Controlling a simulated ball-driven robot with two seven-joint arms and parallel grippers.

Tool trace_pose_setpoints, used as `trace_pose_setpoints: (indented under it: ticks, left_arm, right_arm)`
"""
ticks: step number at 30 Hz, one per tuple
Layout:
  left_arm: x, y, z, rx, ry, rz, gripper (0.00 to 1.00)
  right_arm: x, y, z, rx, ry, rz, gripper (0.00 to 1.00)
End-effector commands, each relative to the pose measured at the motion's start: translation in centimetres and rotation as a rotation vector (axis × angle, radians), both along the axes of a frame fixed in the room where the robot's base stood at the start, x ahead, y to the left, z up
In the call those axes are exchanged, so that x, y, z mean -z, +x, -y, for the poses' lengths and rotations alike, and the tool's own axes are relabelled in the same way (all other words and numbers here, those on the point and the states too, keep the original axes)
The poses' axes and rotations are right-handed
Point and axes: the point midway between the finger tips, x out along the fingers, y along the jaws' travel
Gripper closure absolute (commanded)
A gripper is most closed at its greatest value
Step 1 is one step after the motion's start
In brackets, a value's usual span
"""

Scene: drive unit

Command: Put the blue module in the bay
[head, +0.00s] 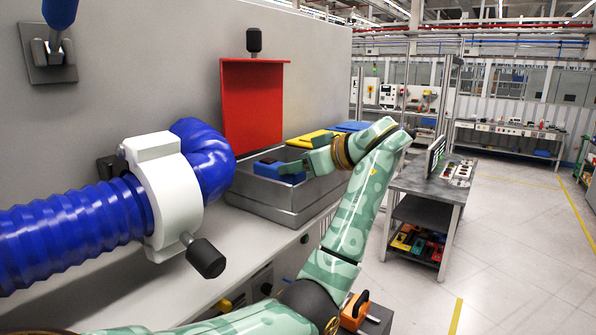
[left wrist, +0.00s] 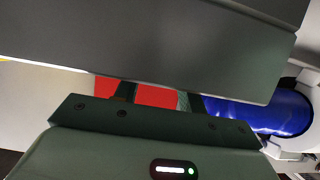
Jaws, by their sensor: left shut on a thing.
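The blue module (head: 279,172) is in the head view, inside or just above the grey metal bin (head: 265,217) on the bench. My left gripper (head: 297,166) reaches to it from the right and is shut on it. The fingertips partly cover the module's right end. In the left wrist view the fingers show only in part, and a large dark grey surface (left wrist: 140,45) across the top hides what they hold. A red panel (head: 252,105) stands upright behind the bin; I cannot tell where the bay's opening is. My right gripper is not in view.
A thick blue hose (head: 70,225) with a white clamp (head: 165,190) fills the left front. A yellow block (head: 309,138) and another blue piece (head: 352,126) lie behind the bin. A grey cart (head: 425,185) stands right. The floor beyond is clear.

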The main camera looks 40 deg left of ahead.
Motion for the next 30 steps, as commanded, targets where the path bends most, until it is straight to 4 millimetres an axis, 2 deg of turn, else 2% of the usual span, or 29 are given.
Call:
trace_pose_setpoints:
  ticks: [3,14,15,16,17,26,30]
  left_arm:
    - [1.1,-0.1,0.0,-0.001,0.001,0.003,0.92]
    - [1.6,0.0,0.1,0.001,-0.001,0.004,0.92]
    - [1.6,0.0,0.1,0.001,-0.001,0.003,0.48]
    - [1.5,0.0,0.0,0.001,-0.001,0.003,0.4]
    - [1.5,0.0,0.0,0.001,-0.001,0.003,0.38]
    - [1.2,0.0,0.0,-0.001,0.001,0.002,0.38]
    - [0.6,0.2,1.7,0.003,-0.003,0.003,0.38]
  right_arm:
    - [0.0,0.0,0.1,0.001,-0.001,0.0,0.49]
    - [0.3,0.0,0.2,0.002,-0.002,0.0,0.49]
    - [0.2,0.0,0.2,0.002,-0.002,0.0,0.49]
    - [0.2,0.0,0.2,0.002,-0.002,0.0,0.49]
    - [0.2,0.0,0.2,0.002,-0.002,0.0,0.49]
    - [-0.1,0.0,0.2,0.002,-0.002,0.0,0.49]
    - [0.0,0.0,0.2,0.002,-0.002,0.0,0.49]
